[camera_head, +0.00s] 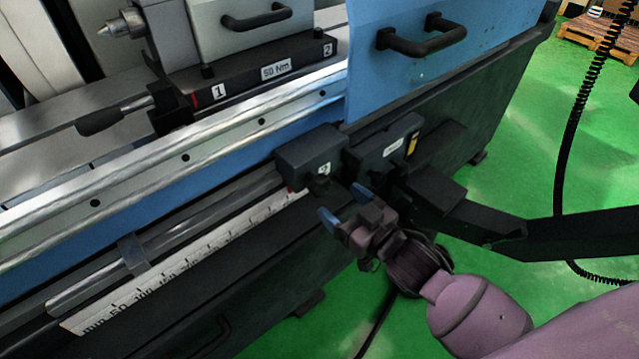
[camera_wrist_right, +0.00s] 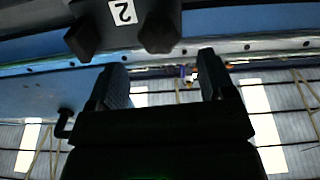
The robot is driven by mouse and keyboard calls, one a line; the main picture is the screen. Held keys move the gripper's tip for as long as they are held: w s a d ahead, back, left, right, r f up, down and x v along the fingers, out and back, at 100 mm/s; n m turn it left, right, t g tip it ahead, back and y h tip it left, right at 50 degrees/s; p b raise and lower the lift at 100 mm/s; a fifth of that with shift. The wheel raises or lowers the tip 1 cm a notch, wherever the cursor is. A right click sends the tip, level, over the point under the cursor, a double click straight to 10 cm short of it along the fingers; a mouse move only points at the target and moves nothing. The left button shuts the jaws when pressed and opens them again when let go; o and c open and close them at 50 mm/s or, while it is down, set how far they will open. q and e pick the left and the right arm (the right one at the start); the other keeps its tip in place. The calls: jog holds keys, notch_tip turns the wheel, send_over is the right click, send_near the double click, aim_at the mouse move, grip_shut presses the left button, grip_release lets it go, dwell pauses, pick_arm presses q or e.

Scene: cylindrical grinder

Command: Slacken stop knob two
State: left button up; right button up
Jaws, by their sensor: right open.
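The dark stop block (camera_head: 305,152) marked 2 sits on the rail along the machine's front. A small dark knob (camera_head: 319,186) projects below its label. In the right wrist view the label 2 (camera_wrist_right: 122,12) shows at the top, with one dark knob-like part (camera_wrist_right: 160,32) at its right and another (camera_wrist_right: 82,38) at its left; I cannot tell which is the clamping knob. My right gripper (camera_head: 345,204) is open and empty, just in front of and below the block, apart from the knob. Its two fingers also show in the wrist view (camera_wrist_right: 163,78). My left gripper is not in view.
A second dark block (camera_head: 385,145) stands close to the right of stop block two. A white scale (camera_head: 190,265) runs along the rail to the left. A blue guard (camera_head: 405,75) with a black handle rises above. A dark arm (camera_head: 580,235) crosses at right over green floor.

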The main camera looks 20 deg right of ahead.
aim_at(324, 189)
jog(key=x, duration=0.5)
jog(key=shift+f, duration=0.1)
jog(key=shift+b+x, duration=0.35)
jog(key=shift+x, duration=0.45)
jog(key=shift+w, duration=0.1)
